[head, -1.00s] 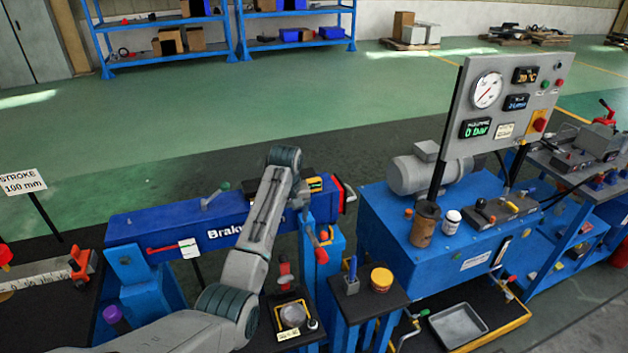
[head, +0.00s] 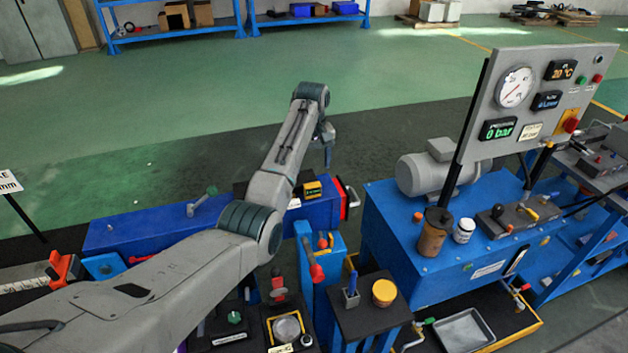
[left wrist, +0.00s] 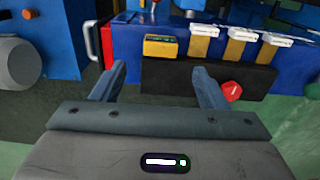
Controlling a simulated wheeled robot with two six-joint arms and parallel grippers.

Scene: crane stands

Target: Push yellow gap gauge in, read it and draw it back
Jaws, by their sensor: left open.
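A small yellow box with a dark face, which I take for the gap gauge (head: 312,189), sits at the right end of the long blue Braku beam (head: 150,225). In the left wrist view the yellow box (left wrist: 160,46) stands beyond my fingers, apart from them; its face is too small to read. My left gripper (head: 328,160) hangs past the beam's far side, fingers down. In the left wrist view my left gripper (left wrist: 159,74) is open with nothing between its fingers. My right gripper is not in view.
A red end plate (left wrist: 107,45) with a pale handle (left wrist: 90,40) closes the beam's end. Several tan blocks with white tops (left wrist: 203,40) stand beside the yellow box. A red knob (left wrist: 232,91) lies close to the right finger. Floor beyond the beam is clear.

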